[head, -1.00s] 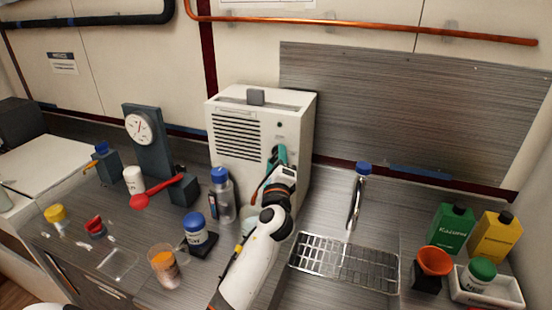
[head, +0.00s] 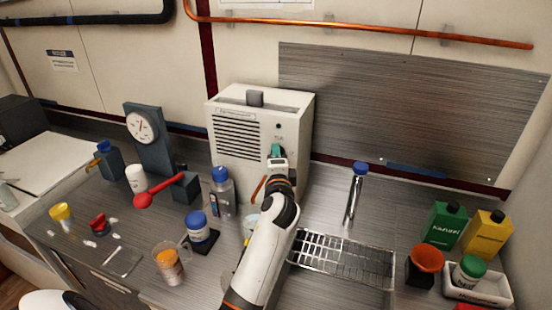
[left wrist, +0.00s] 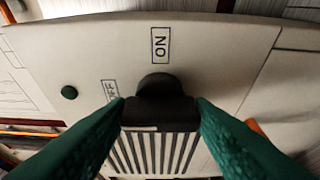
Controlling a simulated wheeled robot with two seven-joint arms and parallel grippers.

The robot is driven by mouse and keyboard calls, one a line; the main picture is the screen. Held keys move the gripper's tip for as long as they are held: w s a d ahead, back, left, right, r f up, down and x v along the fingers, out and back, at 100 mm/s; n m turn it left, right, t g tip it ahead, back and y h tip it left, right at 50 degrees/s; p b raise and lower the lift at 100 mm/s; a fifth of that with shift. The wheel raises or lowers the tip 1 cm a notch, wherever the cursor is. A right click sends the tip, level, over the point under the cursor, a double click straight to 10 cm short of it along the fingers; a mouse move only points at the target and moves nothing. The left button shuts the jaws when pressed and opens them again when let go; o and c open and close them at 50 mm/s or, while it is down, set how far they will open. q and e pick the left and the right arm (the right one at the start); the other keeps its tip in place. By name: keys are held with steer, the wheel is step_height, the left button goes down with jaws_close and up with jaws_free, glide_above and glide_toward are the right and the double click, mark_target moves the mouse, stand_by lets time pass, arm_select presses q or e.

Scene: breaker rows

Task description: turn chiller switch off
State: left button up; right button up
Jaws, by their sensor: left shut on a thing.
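The chiller is a white box (head: 240,165) with a slotted grille, standing against the back wall in the head view. My left gripper (head: 276,151) is at the right part of its front face. In the left wrist view, the green fingers of the left gripper (left wrist: 160,112) are shut on the black switch knob (left wrist: 158,88), one on each side. An ON label (left wrist: 160,45) shows beyond the knob. A second label (left wrist: 111,90), partly hidden by a finger, is to its left. A dark green round dot (left wrist: 69,92) is farther left. My right gripper is not in view.
A blue-capped bottle (head: 222,193) and a blue-lidded jar (head: 198,228) stand left of my arm. A wire rack (head: 345,258) lies to its right, with a blue-capped tube (head: 355,190) behind. A red-handled lever (head: 160,192) stands farther left.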

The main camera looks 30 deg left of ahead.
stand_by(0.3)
arm_select(q)
steer(key=o, duration=1)
steer(key=shift+c, duration=0.2)
steer(key=shift+s, duration=0.1)
steer(key=b+v, duration=0.2)
steer(key=v, duration=1)
